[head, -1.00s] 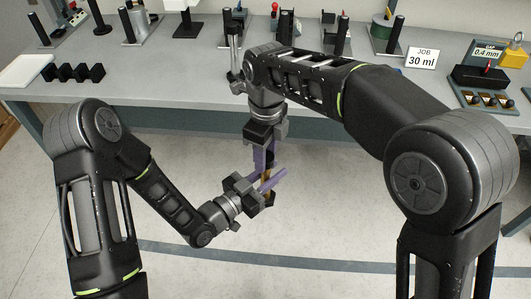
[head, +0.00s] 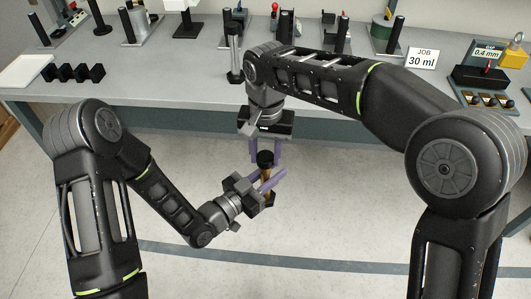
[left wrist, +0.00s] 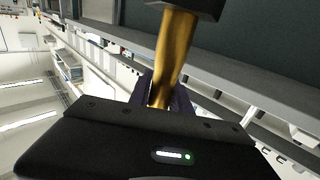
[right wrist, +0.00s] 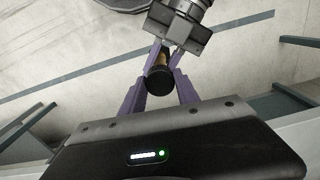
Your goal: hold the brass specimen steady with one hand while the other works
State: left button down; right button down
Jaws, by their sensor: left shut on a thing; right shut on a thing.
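The brass specimen (head: 266,175) is a short upright bar with dark ends, held in the air in front of the bench. My left gripper (head: 268,183) is shut around its brass middle. In the left wrist view the brass bar (left wrist: 173,55) rises between the purple fingers and ends in a black block (left wrist: 190,6). My right gripper (head: 265,153) comes down from above, its fingers on either side of the specimen's black upper end. In the right wrist view that black end (right wrist: 159,80) sits between the fingertips, hiding most of the brass.
The grey bench (head: 180,85) stands behind my arms. A JOB 30 ml card (head: 421,58), a black gauge box (head: 483,76), black blocks (head: 75,72) and a white slab (head: 24,70) stand on it. Open floor lies below the specimen.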

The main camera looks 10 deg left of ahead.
jog(key=n, duration=0.5)
jog(key=shift+w, duration=0.1)
jog(key=n, duration=1.3)
jog(key=shift+n, duration=0.4)
jog(key=n, duration=0.5)
jog(key=shift+r, duration=0.1)
jog(key=n, duration=1)
jog(key=shift+n, duration=0.4)
jog(key=n, duration=1)
jog(key=shift+n, duration=0.3)
